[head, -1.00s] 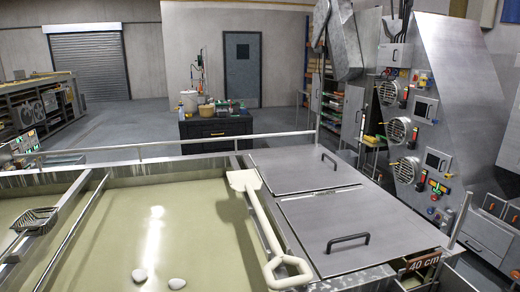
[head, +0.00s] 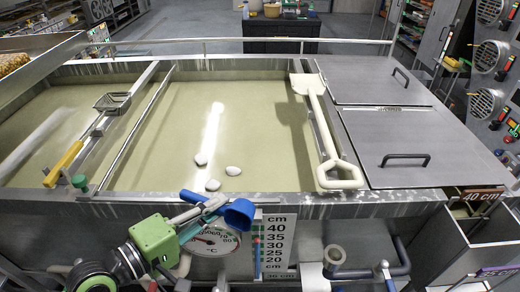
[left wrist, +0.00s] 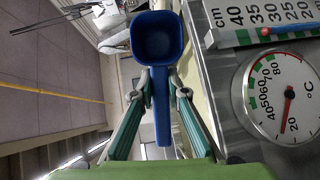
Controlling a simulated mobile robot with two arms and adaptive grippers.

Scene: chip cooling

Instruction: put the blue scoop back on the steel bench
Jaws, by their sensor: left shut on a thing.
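The blue scoop (head: 240,214) is in my left gripper (head: 207,208), in front of the tank's near wall and beside the temperature dial. In the left wrist view the scoop's square cup (left wrist: 158,38) points away from the gripper, and the two fingers (left wrist: 160,90) close on its handle from both sides. The scoop is clear of the tank wall as far as I can see. No steel bench can be made out with certainty in these views. My right gripper is not in view.
The steel tank (head: 350,205) holds pale liquid with three white lumps. A white paddle (head: 325,130) and a yellow-handled skimmer (head: 65,163) lie across it. A dial (head: 218,240) and level scale (head: 275,245) are on the near wall. Pipes (head: 375,268) stick out at the right.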

